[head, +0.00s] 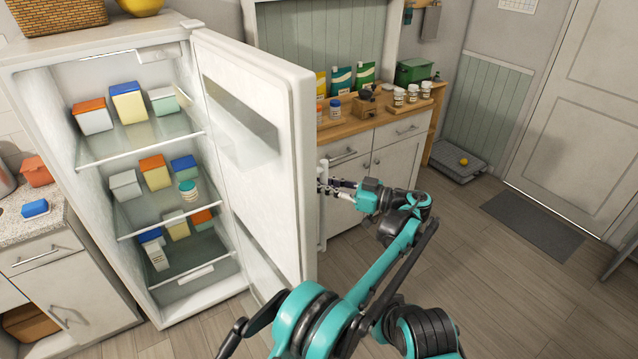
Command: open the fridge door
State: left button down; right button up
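The white fridge (137,163) stands at the left with its door (268,150) swung wide open, so the lit shelves inside show. The door's handle (323,236) is a pale vertical bar on the outer face, at the door's right edge. My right gripper (328,186) is at the upper part of this handle, its fingers pointing left at it. The fingers are small and partly merge with the handle, so I cannot tell whether they are closed on it. My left gripper is not seen.
Boxes and a jar (188,190) sit on the fridge shelves. A wicker basket (58,14) stands on top. A counter (22,215) is at the left. A cabinet (398,160) with bottles and bags is behind the door. The floor at the right is clear up to a dark mat (533,224).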

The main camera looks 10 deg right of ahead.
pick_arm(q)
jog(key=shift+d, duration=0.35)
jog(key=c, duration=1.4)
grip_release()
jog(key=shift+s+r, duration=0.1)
